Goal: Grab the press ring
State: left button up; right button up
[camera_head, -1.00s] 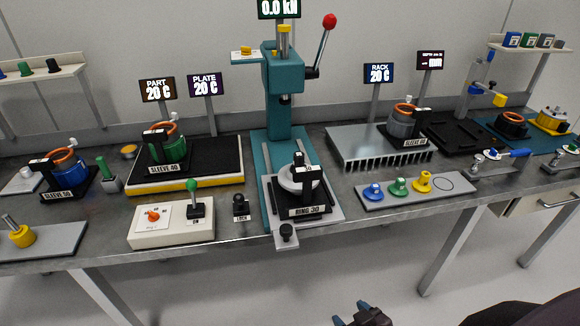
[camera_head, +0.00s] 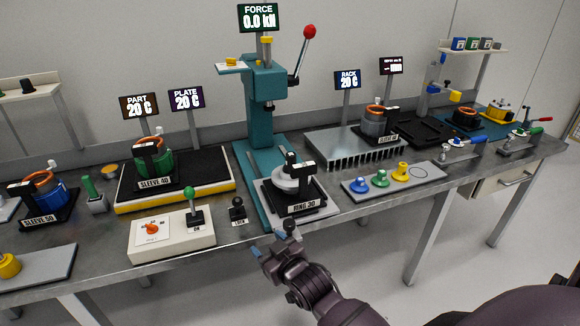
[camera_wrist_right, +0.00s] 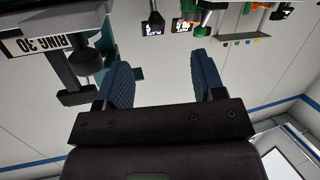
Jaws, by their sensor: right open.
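The press ring (camera_head: 284,179) is a pale grey ring in a black holder (camera_head: 312,190) labelled RING 30. The holder sits on the sliding plate of the teal press (camera_head: 262,130), and its dark upright parts partly hide the ring. My right gripper (camera_head: 270,243) is open and empty, in front of the bench edge and below the holder. In the right wrist view, its two blue ridged fingers (camera_wrist_right: 162,80) stand apart with nothing between them. The RING 30 label (camera_wrist_right: 45,43) shows upside down at the upper left there. My left gripper is not in view.
A dark knob (camera_head: 290,226) stands at the front of the press plate, close to my right gripper. A control box (camera_head: 165,235) with a green-topped lever is to the left. A tray (camera_head: 350,188) with blue, green and yellow pieces is to the right.

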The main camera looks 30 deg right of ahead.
jog(key=w+r+n+h, duration=0.1)
jog(key=w+r, duration=0.1)
jog(key=w, duration=0.4)
jog(key=w+r+n+h+b, duration=0.1)
jog(key=w+r+n+h, duration=0.1)
jog(key=w, duration=0.5)
jog(key=w+r+n+h+b, duration=0.1)
jog(key=w+r+n+h, duration=0.1)
jog(key=w+r, duration=0.2)
jog(key=shift+w+d+r+g, duration=0.1)
jog(key=shift+w+d+g, duration=0.1)
jog(key=shift+w, duration=0.55)
jog(key=shift+w+d+r+g, duration=0.1)
jog(key=shift+w+d, duration=0.1)
jog(key=shift+w, duration=0.5)
jog(key=w+d+r+n+g+h+b, duration=0.1)
jog(key=w+r+n+g+h, duration=0.1)
jog(key=w+n+h, duration=0.15)
jog(key=n+g+h, duration=0.9)
jog(key=g+h, duration=0.1)
send_near(291, 154)
jog(key=shift+y, duration=0.25)
jog(key=d, duration=0.3)
jog(key=w+d, duration=0.1)
jog(key=d, duration=0.2)
jog(key=d+b, duration=0.1)
jog(key=d, duration=0.3)
jog(key=shift+w+r, duration=0.15)
jog(key=shift+w, duration=0.15)
grip_shut()
